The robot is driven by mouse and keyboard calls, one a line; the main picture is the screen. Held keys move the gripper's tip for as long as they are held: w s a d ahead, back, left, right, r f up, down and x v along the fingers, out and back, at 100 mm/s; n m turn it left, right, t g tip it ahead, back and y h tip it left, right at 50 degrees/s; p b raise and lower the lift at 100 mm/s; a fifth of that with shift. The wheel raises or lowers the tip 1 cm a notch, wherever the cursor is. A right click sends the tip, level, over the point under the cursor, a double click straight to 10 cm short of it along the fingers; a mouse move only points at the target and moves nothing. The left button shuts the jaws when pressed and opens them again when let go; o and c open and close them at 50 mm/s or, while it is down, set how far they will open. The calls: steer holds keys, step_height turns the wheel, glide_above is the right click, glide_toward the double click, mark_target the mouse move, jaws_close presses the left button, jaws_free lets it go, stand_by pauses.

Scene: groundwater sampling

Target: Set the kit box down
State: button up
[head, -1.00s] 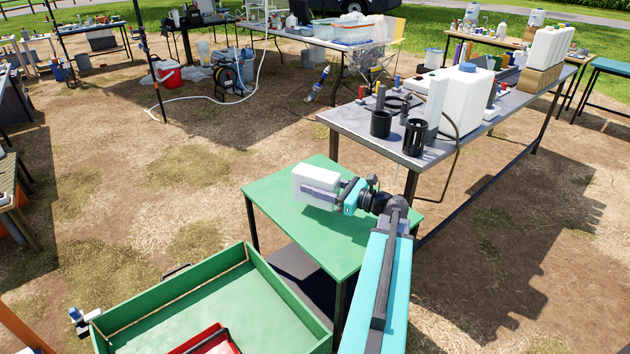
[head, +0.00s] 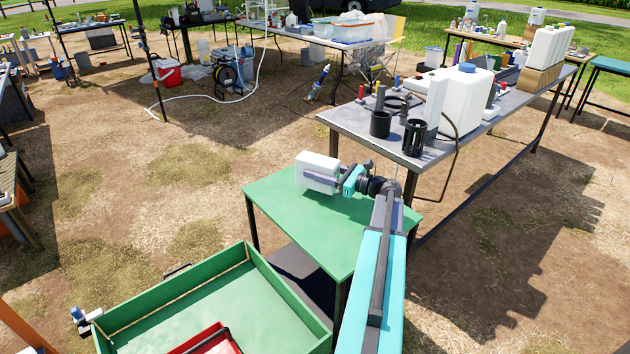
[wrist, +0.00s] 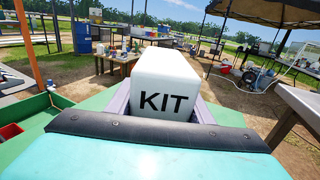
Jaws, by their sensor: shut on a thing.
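The kit box (head: 317,170) is a white block with rounded edges. In the wrist view the kit box (wrist: 167,84) shows the black letters KIT on the side facing me. My gripper (head: 322,178) is shut on it, with one grey finger along each side; the gripper (wrist: 162,100) also shows in the wrist view. The box is over the far part of the small green table (head: 330,235). I cannot tell whether its underside touches the table top.
A green-walled tray (head: 180,293) with a red bin (head: 212,340) in it is at the bottom left. A long grey table (head: 345,122) with black cylinders and white containers stands behind and to the right. The green table's front and left parts are bare.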

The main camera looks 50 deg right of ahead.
stand_by(0.3)
steer(key=shift+f, duration=1.75)
steer(key=shift+f, duration=0.1)
steer(key=o, duration=1.3)
steer(key=b+v, duration=0.1)
steer(key=v, duration=1.1)
steer(key=shift+r, duration=0.25)
